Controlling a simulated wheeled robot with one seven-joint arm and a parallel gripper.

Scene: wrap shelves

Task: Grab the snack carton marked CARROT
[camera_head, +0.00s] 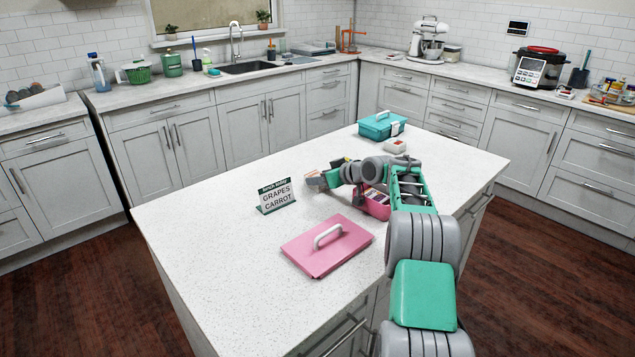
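A small sign (277,197) on the island reads GRAPES and CARROT under a green header line too small to read for certain. A pink box (377,208) stands open behind my arm, with several small cartons (374,196) inside; their markings are too small to read. I cannot tell which carton is marked CARROT. My gripper (316,180) is low over the island, left of the pink box and right of the sign. A small pale orange-brown patch shows at its tip; I cannot tell whether it is a held thing. The finger opening is not clear.
A pink lid (327,246) with a white handle lies in front of the pink box. A teal box (382,125) and a small white-and-red container (394,146) stand at the island's back right. The island's left part (200,220) is clear.

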